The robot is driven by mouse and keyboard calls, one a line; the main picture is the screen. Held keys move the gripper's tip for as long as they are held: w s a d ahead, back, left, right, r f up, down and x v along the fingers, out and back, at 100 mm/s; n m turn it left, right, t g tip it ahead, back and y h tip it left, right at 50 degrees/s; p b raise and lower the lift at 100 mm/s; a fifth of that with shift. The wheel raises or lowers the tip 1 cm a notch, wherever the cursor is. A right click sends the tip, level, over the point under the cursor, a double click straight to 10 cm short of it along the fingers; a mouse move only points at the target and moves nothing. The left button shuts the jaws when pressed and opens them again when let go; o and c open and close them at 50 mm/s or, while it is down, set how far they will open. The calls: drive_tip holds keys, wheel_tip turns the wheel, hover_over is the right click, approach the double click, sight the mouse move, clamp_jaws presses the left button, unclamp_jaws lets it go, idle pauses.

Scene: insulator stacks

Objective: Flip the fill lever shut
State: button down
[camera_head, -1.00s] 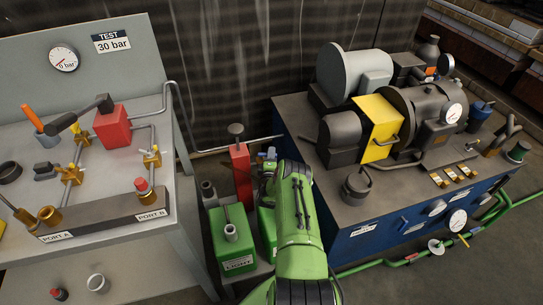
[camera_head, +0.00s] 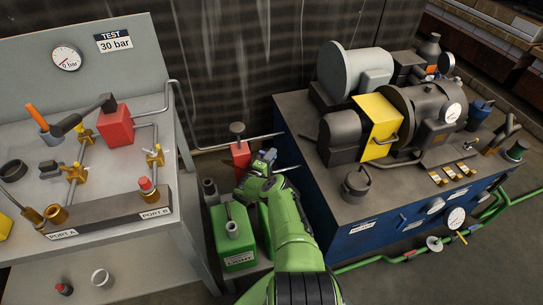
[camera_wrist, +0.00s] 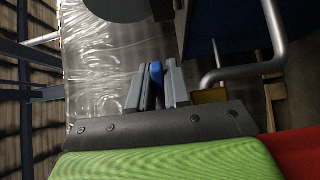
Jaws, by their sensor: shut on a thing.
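My gripper (camera_wrist: 155,85) is shut on a small blue thing, whose rounded end (camera_wrist: 156,69) shows between the grey fingers in the wrist view. In the head view my gripper (camera_head: 267,156) is small and partly hidden by my green arm, in the gap between the two benches. I cannot tell which of these is the fill lever.
A red can (camera_head: 240,150) and green cans (camera_head: 234,246) stand in the gap, close to my arm. The blue pump bench (camera_head: 370,240) with machines is at right. A grey pipe (camera_head: 177,110) runs down beside the test bench.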

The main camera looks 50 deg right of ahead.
drive_tip(key=c, duration=1.2)
unclamp_jaws()
drive_tip(key=shift+o, duration=0.2)
